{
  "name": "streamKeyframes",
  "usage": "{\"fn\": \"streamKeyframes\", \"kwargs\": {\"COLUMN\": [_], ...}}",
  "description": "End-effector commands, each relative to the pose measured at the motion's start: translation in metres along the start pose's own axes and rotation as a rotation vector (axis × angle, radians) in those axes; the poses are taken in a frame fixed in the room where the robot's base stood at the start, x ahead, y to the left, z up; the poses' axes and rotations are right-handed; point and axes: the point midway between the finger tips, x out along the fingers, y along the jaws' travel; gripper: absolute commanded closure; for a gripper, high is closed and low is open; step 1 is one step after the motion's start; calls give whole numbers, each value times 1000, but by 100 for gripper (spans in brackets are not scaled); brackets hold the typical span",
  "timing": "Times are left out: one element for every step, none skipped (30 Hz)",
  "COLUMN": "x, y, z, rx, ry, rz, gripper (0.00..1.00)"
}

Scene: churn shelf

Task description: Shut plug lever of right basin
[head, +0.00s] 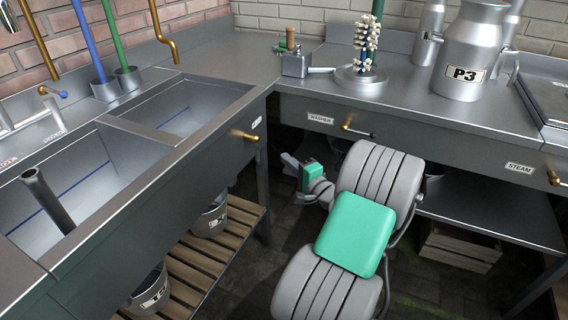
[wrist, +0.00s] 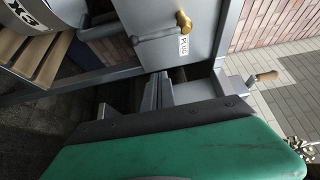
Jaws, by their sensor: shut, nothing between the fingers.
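The plug lever of the right basin is a short bar with a brass knob (head: 245,135) on the sink front, near its right corner. It runs roughly sideways along the panel. In the wrist view, the brass knob (wrist: 183,20) is at the top, beside a label reading PLUG. My gripper (head: 290,160) is low in the aisle, right of and a little below the lever in the head view. It is shut and empty. In the wrist view, the fingers (wrist: 157,92) are below the lever, apart from it.
The right basin (head: 190,105) is open-topped. Under the sink, buckets (head: 210,220) stand on a slatted wooden shelf (head: 205,270). The worktop to the right carries a WASHER lever (head: 357,130), a STEAM lever (head: 553,178) and a P3 churn (head: 470,50). A sink leg (head: 262,190) stands near my gripper.

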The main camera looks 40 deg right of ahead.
Motion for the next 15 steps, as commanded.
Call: {"fn": "streamKeyframes", "kwargs": {"x": [11, 18, 27, 34, 40, 49, 56, 63, 71, 77, 73, 69, 67, 66, 64], "y": [2, 3, 2, 3, 3, 2, 2, 3, 2, 2, 2, 2, 2, 2, 2], "z": [2, 2, 2, 2, 2, 2, 2, 2, 2, 2, 8, 16, 20, 24, 29], "rx": [-2, -3, -3, -3, -2, -3, -3, -2, -3, -3, 0, 1, 1, 0, -1], "ry": [-6, -6, -6, -6, -6, -6, -6, -6, -5, -5, -3, -1, -1, -1, -1], "rz": [-1, 0, -3, 0, 0, -2, -1, 0, -1, -2, 0, 0, 0, 0, 0], "gripper": [100, 100, 100, 100, 100, 100, 100, 100, 100, 100, 100, 100, 100, 100, 100]}}
